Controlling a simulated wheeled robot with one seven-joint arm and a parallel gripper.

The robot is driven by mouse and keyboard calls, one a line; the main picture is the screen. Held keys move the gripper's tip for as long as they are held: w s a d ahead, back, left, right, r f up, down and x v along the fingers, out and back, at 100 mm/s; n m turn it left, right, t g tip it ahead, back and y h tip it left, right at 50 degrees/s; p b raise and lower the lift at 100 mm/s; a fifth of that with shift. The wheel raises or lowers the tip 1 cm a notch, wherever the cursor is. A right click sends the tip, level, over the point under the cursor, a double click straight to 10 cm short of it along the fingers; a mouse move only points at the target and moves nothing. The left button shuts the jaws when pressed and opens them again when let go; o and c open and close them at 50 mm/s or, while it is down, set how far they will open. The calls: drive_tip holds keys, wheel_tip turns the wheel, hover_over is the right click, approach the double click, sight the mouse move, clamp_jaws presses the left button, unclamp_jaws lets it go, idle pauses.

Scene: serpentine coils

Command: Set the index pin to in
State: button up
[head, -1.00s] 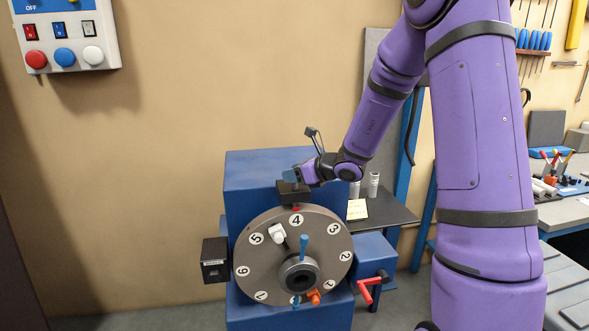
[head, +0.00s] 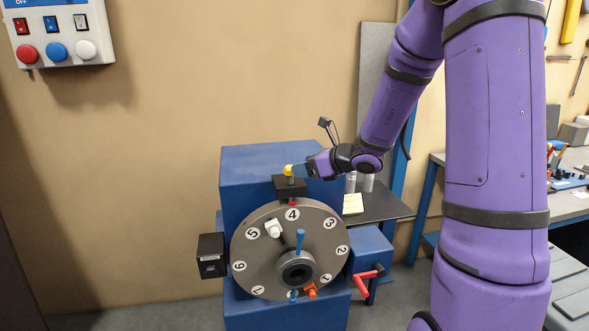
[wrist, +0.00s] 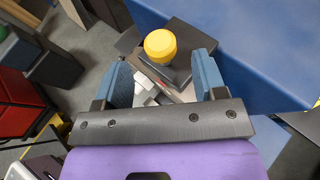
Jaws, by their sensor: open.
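The index pin shows as a yellow knob (head: 288,170) on a short grey stem above a black block (head: 290,188) at the top of the round dial. In the wrist view the yellow knob (wrist: 160,46) stands in the gap at the fingertips. My gripper (head: 300,171) is open, its blue fingers just right of the knob. In the wrist view, my gripper (wrist: 161,62) has one finger on each side of the knob, with space between. How deep the pin sits in the block is unclear.
The numbered grey dial (head: 262,262) has a blue handle (head: 300,242), a white knob (head: 273,229) and an orange piece (head: 310,290). A red crank (head: 366,278) juts out at right.

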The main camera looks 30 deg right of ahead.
drive_tip(key=v, duration=0.5)
idle(0.4)
drive_tip(key=s+a+r+n+g+y, duration=0.1)
drive_tip(key=s+a+r+n+g, duration=0.2)
drive_tip(key=s+a+n, duration=0.45)
drive_tip(key=s+a+r+n+g, duration=0.4)
drive_tip(key=s+a+n, duration=0.2)
drive_tip(key=n, duration=0.2)
drive_tip(key=s+d+r+n+h, duration=0.1)
drive_tip(key=s+n+h, duration=0.2)
drive_tip(key=s+n, duration=0.4)
drive_tip(key=s+d+r+n+h, duration=0.1)
drive_tip(key=s+r+n+h, duration=0.1)
drive_tip(key=s+n+h, duration=0.2)
drive_tip(key=shift+s+d+r+n, duration=0.25)
drive_tip(key=shift+s+r+n, duration=0.1)
drive_tip(key=shift+s+n, duration=1.45)
